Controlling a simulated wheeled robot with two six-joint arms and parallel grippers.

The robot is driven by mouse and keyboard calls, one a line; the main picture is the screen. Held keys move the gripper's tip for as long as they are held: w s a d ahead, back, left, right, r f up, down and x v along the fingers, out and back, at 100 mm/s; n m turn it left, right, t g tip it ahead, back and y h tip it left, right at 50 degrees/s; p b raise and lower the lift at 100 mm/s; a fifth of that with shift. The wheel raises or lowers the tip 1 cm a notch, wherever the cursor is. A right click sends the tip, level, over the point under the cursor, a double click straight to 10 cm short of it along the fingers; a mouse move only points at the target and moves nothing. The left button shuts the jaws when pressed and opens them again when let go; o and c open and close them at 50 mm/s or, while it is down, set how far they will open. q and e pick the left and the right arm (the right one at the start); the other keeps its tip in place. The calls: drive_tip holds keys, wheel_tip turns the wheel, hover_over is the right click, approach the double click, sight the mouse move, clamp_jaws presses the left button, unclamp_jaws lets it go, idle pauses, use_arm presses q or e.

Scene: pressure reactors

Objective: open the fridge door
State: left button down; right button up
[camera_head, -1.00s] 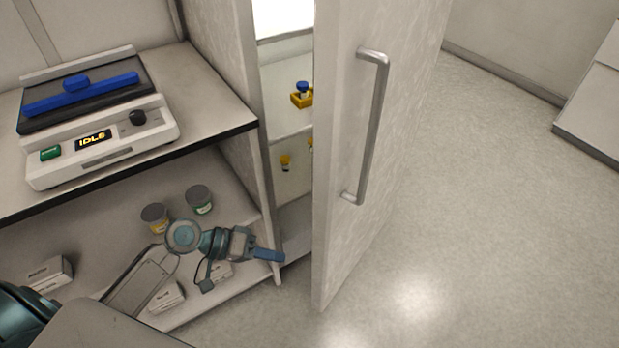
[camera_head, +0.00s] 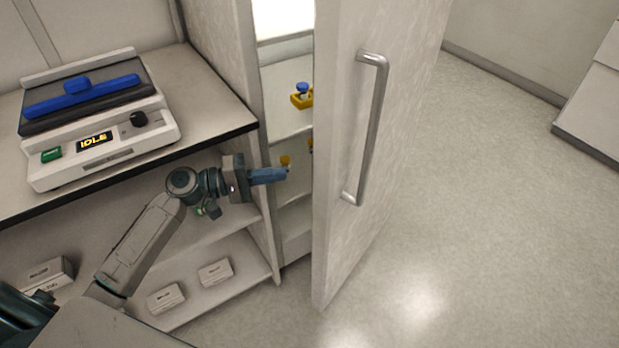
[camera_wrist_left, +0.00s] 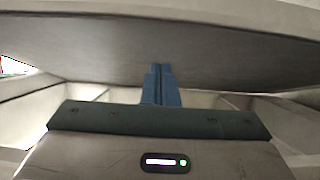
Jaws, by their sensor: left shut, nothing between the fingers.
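The fridge door (camera_head: 345,130) stands partly open in the head view, swung out toward the right. Its metal handle (camera_head: 376,125) is on the outer face. The lit fridge interior (camera_head: 285,110) shows through the gap between cabinet and door. My left gripper (camera_head: 285,174) is shut and empty, its blue fingers pointing right at the opening, left of the door's edge and on its inner side. I cannot tell whether they touch anything. In the left wrist view the shut fingers (camera_wrist_left: 160,85) point at a large grey surface. My right gripper is not in view.
A device with a blue bar and an IDLE display (camera_head: 95,142) stands on the counter (camera_head: 215,100) left of the fridge. Small white boxes (camera_head: 215,272) lie on the shelf below. Yellow holders (camera_head: 302,98) sit inside the fridge. The floor (camera_head: 500,220) to the right is clear.

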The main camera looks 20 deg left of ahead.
use_arm(q)
drive_tip(key=w+d+p, duration=0.1)
drive_tip(key=d, duration=0.7)
drive_tip(key=shift+w, duration=0.15)
drive_tip(key=shift+d, duration=0.15)
